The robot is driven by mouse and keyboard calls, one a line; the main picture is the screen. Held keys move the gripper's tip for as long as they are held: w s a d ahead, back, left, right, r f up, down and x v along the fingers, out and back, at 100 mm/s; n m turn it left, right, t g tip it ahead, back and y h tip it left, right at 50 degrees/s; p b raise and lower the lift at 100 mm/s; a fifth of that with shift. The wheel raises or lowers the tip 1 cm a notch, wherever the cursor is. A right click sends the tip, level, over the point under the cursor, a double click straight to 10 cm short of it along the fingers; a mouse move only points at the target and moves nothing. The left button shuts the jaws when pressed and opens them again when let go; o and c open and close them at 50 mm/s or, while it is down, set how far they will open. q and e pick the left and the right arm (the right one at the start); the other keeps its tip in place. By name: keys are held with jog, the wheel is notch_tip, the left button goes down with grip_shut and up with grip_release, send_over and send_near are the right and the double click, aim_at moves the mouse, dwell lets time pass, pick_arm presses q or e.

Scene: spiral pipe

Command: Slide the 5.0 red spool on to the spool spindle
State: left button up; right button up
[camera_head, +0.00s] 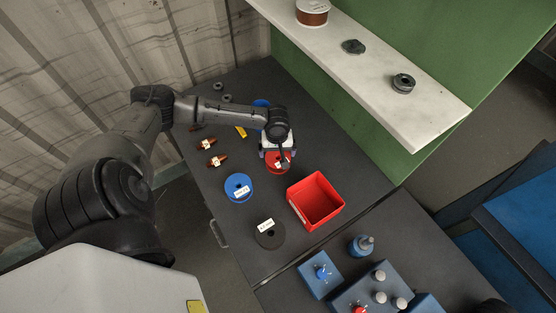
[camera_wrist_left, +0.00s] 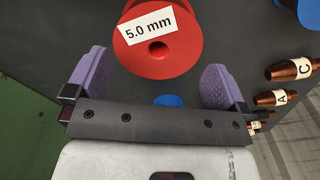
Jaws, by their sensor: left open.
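The red spool (camera_head: 272,167) with a white label lies on the dark table, partly hidden under my left gripper. In the left wrist view the red spool (camera_wrist_left: 180,50) shows its "5.0 mm" label and centre hole. My left gripper (camera_head: 277,153) is open above the table at the spool. Its purple finger pads stand apart in the left wrist view (camera_wrist_left: 153,78), with the spool just ahead of and between them; I see no grip on it. I cannot tell for sure which part is the spool spindle. My right gripper is not in view.
A red open bin (camera_head: 304,214) stands close to the spool. A blue spool (camera_head: 232,193), a black spool (camera_head: 262,241) and copper nozzles (camera_head: 216,161) lie nearby. Blue fixtures (camera_head: 318,285) with grey knobs stand at lower right. A white shelf (camera_head: 385,95) overhangs the back.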

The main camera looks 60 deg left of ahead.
aim_at(278, 158)
pick_arm(q)
jog(key=f, duration=0.3)
jog(key=f+b, duration=0.1)
jog(key=shift+d+f, duration=0.3)
jog(key=shift+r, duration=0.1)
jog(key=c, duration=1)
